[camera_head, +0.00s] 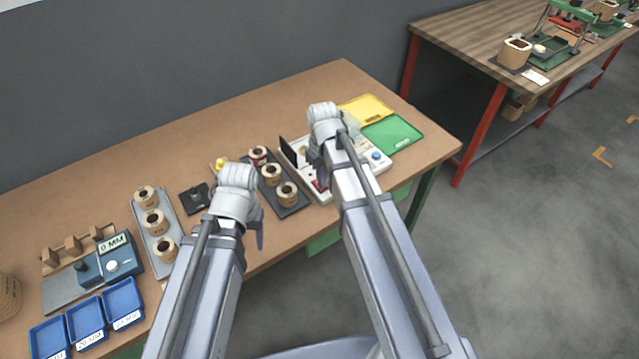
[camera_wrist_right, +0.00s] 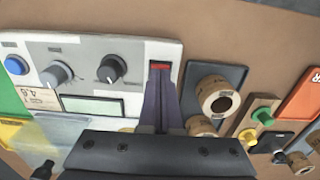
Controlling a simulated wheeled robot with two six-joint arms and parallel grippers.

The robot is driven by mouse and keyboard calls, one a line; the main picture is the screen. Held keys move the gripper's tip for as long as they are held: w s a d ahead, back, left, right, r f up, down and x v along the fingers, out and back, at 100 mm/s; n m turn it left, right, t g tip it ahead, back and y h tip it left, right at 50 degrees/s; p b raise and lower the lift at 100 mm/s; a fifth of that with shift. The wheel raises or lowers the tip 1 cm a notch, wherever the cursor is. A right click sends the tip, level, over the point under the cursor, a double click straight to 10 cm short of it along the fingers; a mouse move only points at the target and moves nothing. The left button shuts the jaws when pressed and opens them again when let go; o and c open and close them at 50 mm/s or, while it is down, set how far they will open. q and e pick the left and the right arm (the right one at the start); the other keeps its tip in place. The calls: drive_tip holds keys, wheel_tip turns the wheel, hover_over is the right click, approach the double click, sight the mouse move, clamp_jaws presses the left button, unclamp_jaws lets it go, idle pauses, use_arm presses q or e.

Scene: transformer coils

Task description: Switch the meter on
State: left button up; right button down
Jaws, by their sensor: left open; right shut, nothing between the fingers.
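The white meter (camera_head: 384,165) lies at the right part of the table, partly hidden by my right arm. In the right wrist view its panel (camera_wrist_right: 85,48) shows a blue button (camera_wrist_right: 16,65), two dark knobs (camera_wrist_right: 112,68), a display window (camera_wrist_right: 93,105) and a red switch (camera_wrist_right: 160,65). My right gripper (camera_wrist_right: 160,76) is shut and empty, its tips at the red switch; I cannot tell whether they touch it. The switch's position is mostly hidden by the fingers. My left gripper (camera_head: 260,234) is open and empty near the table's front edge, left of the meter.
A dark tray with coils (camera_head: 287,195) stands close beside the meter. A grey tray of coils (camera_head: 165,250), a blue gauge (camera_head: 112,265) reading 0 MM and blue bins (camera_head: 86,318) are at left.

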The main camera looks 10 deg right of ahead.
use_arm(q)
drive_tip(key=shift+f, duration=0.15)
use_arm(e)
drive_tip(key=shift+f, duration=0.2)
drive_tip(key=shift+r, duration=0.1)
wheel_tip(320, 180, up, 7)
drive_tip(key=p, duration=0.7)
use_arm(q)
wheel_tip(320, 180, up, 7)
use_arm(e)
drive_tip(key=shift+s+a, duration=0.2)
drive_tip(key=s+a+h, duration=0.1)
drive_tip(key=s+a, duration=0.9)
drive_tip(key=s, duration=0.4)
idle(0.9)
